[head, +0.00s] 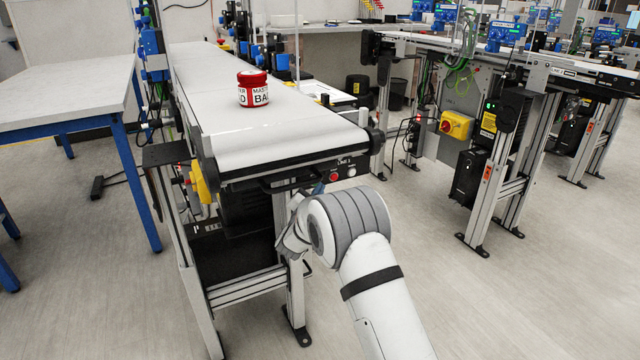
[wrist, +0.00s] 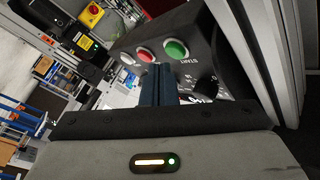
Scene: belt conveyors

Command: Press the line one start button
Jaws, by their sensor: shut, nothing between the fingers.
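The line one control box (head: 345,178) hangs under the front end of the conveyor. In the wrist view its dark panel shows a green button (wrist: 176,50) marked START, a red button (wrist: 145,54) and a white button (wrist: 127,58). In the head view I see the red (head: 334,177) and white (head: 351,172) buttons; the green one is not clearly visible there. My gripper (wrist: 158,68) is shut and empty. Its blue fingertips point at the panel, just below the red and green buttons in the wrist view. I cannot tell whether they touch it. My arm hides most of the gripper in the head view.
A red-lidded jar (head: 253,90) stands on the white belt (head: 200,80). A black knob (wrist: 207,86) is beside START on the panel. A blue-legged table (head: 65,92) is at left and another conveyor (head: 500,60) at right.

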